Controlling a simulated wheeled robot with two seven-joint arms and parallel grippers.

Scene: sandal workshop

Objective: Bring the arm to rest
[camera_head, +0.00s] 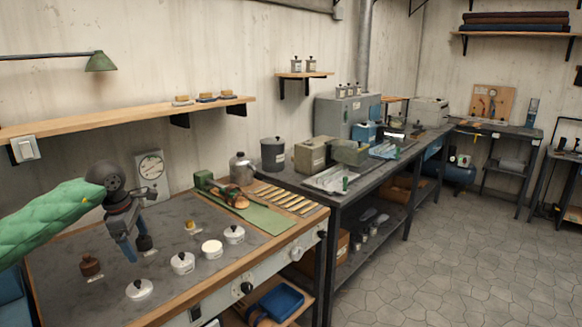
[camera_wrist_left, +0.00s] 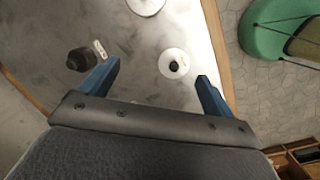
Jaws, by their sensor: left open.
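My left gripper (camera_head: 132,252) hangs over the left part of the grey worktop, fingers pointing down. Its two blue fingers show spread apart in the left wrist view (camera_wrist_left: 157,82), with nothing between their tips that I can see held. A small black pot (camera_head: 144,243) stands close behind the gripper in the head view. The same kind of black pot (camera_wrist_left: 80,59) shows beside one finger in the wrist view, and a white lidded pot (camera_wrist_left: 173,63) shows beyond the fingers. My right gripper is in neither view.
Several white pots (camera_head: 183,263) and a brown pot (camera_head: 90,264) stand on the worktop (camera_head: 75,290). A green mat (camera_head: 262,219) with a sandal form lies at its right. A wooden shelf (camera_head: 130,120) runs along the wall behind. Stone floor (camera_head: 450,250) is clear at right.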

